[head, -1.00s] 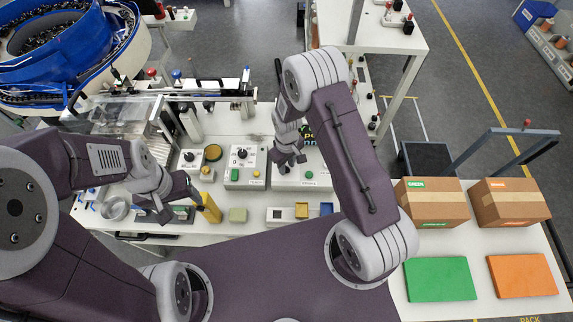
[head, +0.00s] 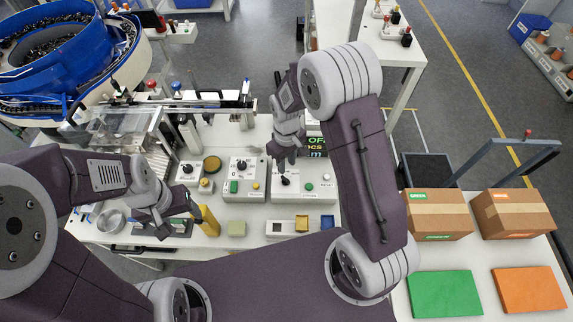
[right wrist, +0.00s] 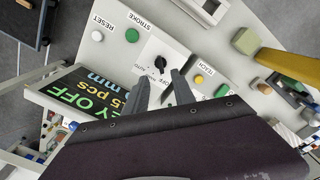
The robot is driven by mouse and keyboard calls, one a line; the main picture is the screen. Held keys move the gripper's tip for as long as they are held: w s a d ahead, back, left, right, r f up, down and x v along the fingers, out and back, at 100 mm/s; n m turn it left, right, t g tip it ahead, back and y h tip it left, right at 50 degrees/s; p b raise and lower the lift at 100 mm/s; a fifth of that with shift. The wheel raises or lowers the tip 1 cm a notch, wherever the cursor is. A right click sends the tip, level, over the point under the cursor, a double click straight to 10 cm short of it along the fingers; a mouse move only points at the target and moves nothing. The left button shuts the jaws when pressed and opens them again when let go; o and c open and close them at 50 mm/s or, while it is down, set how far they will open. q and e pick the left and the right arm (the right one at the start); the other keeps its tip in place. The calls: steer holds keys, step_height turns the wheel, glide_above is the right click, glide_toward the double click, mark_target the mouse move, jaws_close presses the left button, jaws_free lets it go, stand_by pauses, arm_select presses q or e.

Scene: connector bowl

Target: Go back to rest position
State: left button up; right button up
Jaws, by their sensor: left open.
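My right gripper (head: 284,168) hangs above the right control box (head: 318,192). In the right wrist view my right gripper (right wrist: 160,78) has its two fingers spread apart with nothing between them. The black knob (right wrist: 160,63) of that box shows just beyond the fingertips. In the head view the knob (head: 285,180) shows just below the gripper. My left gripper (head: 186,208) is low at the bench's left front, open, beside an upright yellow block (head: 208,221). I cannot tell if it touches the block.
Another control box (head: 243,180) stands left of the right one. A display (head: 316,146) is behind. Cartons (head: 437,213) stand on the right table. A blue bowl feeder (head: 60,55) is at back left.

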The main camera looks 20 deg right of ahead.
steer(key=s+d+r+m+t+b, duration=0.15)
steer(key=s+d+r, duration=0.25)
steer(key=r, duration=0.4)
steer(key=s+d+f+m, duration=0.1)
steer(key=s+m, duration=0.3)
steer(key=s, duration=0.5)
steer(key=shift+f+m, duration=0.3)
steer(key=shift+m, duration=0.05)
steer(key=shift+o, duration=0.8)
steer(key=shift+s, duration=0.1)
